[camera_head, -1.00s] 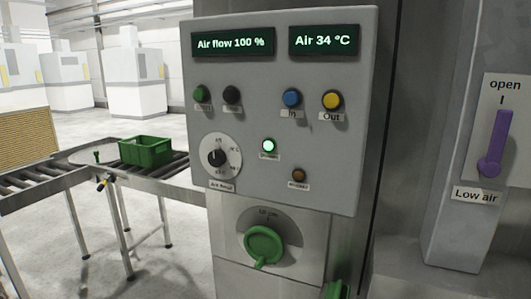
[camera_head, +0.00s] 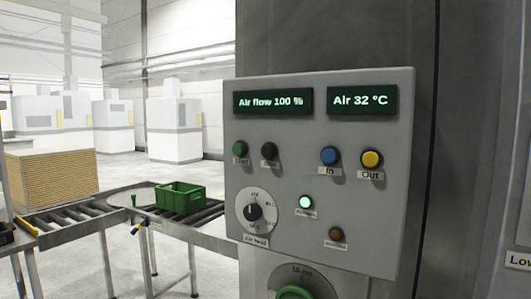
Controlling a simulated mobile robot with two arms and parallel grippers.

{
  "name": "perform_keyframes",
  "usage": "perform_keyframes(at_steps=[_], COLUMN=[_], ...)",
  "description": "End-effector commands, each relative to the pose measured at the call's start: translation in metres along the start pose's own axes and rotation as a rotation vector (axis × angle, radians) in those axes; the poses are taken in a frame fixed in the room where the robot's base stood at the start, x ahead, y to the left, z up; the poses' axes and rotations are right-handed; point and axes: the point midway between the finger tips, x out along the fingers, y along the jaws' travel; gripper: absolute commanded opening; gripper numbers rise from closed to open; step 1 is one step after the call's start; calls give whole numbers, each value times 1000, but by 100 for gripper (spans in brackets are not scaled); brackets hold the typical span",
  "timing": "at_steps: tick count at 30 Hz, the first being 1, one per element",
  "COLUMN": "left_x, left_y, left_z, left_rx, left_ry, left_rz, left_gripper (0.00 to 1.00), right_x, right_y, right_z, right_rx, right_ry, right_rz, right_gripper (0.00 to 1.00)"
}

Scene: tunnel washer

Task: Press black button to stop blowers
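The black button (camera_head: 270,151) sits on the upper left of the grey control panel (camera_head: 380,225), just right of the green button (camera_head: 239,148). A label below it is too blurred to read surely. The left display (camera_head: 273,102) reads "Air flow 100 %" and the right display (camera_head: 363,100) reads "Air 32 °C". A green lamp (camera_head: 306,202) is lit. Neither of my grippers is in view.
Blue (camera_head: 329,156) and yellow (camera_head: 371,159) buttons labelled In and Out, a black rotary knob (camera_head: 254,212) and a dark brown lamp or button (camera_head: 336,235) share the panel. A roller conveyor (camera_head: 75,224) with a green crate (camera_head: 181,197) stands left.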

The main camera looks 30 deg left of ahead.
Motion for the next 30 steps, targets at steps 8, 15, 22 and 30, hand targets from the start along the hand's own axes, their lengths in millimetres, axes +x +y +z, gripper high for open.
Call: perform_keyframes(at_steps=[8, 15, 22, 30], left_x=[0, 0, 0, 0], left_y=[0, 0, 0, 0], left_z=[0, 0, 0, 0], left_rx=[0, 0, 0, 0], left_ry=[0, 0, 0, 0], left_rz=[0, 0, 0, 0], left_gripper=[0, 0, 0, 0], right_x=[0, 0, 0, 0], right_y=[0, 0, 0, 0], right_z=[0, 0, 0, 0], right_rx=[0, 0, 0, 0], right_ry=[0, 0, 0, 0], right_rz=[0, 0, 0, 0], right_gripper=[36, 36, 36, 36])
